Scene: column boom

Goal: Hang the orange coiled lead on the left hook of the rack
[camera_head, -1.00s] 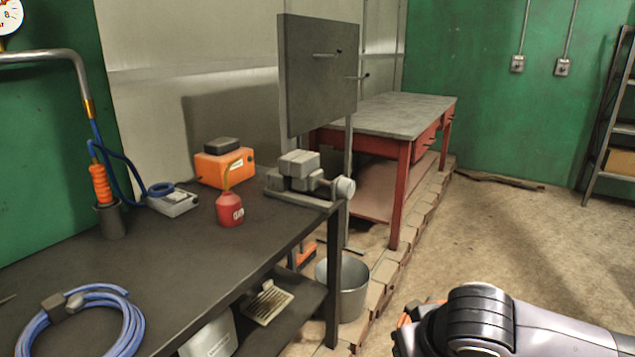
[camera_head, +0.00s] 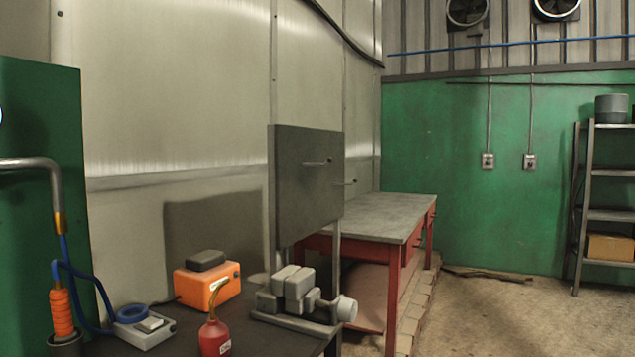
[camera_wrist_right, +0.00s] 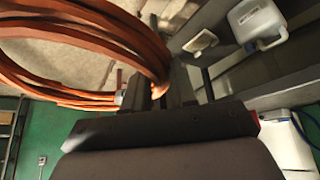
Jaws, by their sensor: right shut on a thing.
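The rack is a dark grey upright panel (camera_head: 300,190) beyond the bench. Its left hook (camera_head: 317,162) is a short bare peg on the panel, and the right hook (camera_head: 346,182) sits lower, near the panel's right edge, also bare. In the right wrist view, the orange coiled lead (camera_wrist_right: 120,30) is a bundle of several loops. My right gripper (camera_wrist_right: 162,88) is shut on the bundle, with the loops spreading to the left. The head view shows neither the lead nor either gripper, so the lead's distance from the hooks cannot be told.
A red oil can (camera_head: 214,335), an orange box (camera_head: 207,284) and a grey device with a blue ring (camera_head: 145,328) are nearby. A red-legged table (camera_head: 385,213) stands behind the panel.

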